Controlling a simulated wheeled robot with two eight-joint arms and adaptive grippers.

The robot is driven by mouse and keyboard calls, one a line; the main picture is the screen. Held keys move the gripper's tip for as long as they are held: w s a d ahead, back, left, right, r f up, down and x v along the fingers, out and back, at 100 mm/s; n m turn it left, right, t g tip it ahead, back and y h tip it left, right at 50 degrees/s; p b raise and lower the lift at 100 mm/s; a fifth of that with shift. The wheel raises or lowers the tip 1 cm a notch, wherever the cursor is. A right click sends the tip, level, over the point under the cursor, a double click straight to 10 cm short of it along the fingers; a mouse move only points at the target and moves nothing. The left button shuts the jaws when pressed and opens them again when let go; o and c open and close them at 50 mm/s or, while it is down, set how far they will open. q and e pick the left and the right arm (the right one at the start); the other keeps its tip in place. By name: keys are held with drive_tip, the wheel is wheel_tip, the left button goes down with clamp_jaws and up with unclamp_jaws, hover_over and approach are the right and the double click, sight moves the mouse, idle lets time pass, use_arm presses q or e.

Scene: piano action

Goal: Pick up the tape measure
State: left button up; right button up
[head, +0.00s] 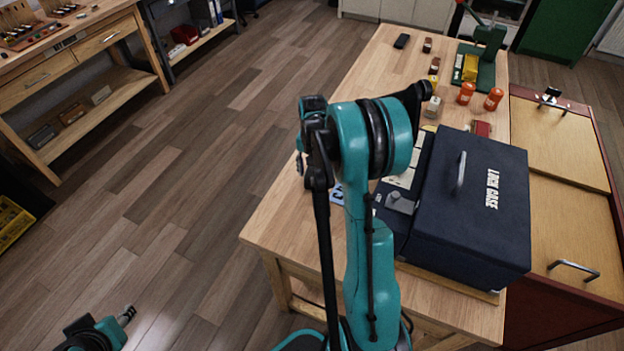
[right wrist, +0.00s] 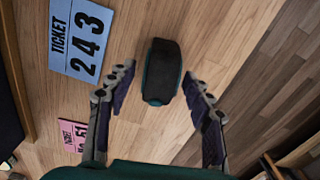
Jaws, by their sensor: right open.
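A black tape measure with teal edges (right wrist: 162,72) lies on the wooden tabletop in the right wrist view. My right gripper (right wrist: 157,75) is open, with one grey finger on each side of the tape measure and gaps between. In the head view, my right arm hides the tape measure and most of that gripper. Part of my left gripper (head: 127,315) shows at the bottom left of the head view, over the floor, away from the table. Whether it is open or shut cannot be seen.
A blue ticket (right wrist: 80,38) and a pink ticket (right wrist: 72,138) lie left of the tape measure. A dark blue case (head: 475,205) stands right of my arm. Orange bottles (head: 466,94) and a green press (head: 488,50) are farther back. The table's left side is mostly clear.

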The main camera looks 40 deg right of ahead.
drive_tip(key=shift+r, duration=0.1)
clamp_jaws()
